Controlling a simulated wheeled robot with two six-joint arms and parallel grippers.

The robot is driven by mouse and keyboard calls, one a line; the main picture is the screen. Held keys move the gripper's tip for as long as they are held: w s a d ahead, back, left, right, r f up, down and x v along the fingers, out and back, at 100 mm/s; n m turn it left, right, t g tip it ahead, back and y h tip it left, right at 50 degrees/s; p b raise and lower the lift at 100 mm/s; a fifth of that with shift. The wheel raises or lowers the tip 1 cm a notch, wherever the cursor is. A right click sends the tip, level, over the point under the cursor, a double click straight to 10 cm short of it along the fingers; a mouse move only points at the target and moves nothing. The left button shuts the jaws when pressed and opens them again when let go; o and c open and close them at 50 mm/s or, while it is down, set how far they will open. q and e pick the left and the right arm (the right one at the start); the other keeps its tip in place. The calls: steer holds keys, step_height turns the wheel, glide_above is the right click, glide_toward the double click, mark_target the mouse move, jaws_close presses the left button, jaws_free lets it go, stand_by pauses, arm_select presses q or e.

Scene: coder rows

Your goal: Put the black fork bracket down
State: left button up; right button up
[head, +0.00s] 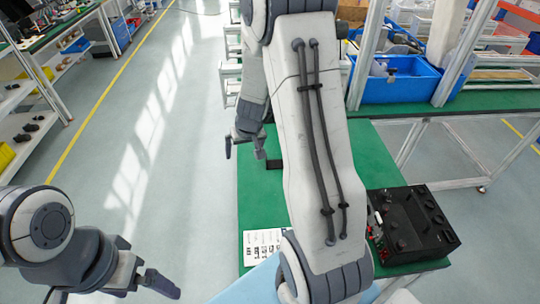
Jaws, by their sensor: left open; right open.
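My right gripper (245,147) is open at the left edge of the green table (262,200), partly behind its own arm. My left gripper (150,270) is open and empty over the floor at the lower left.
A black box with knobs (420,226) stands on the table's right side. A printed sheet (262,246) lies at the front left. Blue bins (400,88) stand on a bench behind. Shelves (30,125) line the far left. The aisle floor between is clear.

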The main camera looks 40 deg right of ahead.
steer(key=d+f+m, duration=0.1)
steer(key=d+f, duration=0.1)
steer(key=d, duration=0.2)
steer(key=d+f+h+b, duration=0.1)
steer(key=d+f, duration=0.2)
steer(key=d, duration=0.1)
steer(key=d+f+m+h+b, duration=0.1)
steer(key=d+f, duration=0.2)
steer(key=d, duration=0.1)
steer(key=shift+s+d+f+m, duration=0.1)
steer(key=shift+s+m, duration=0.15)
steer(key=shift+m, duration=0.05)
steer(key=b+x, duration=0.3)
steer(key=x, duration=0.3)
steer(key=c, duration=1.4)
steer(key=shift+o, duration=0.2)
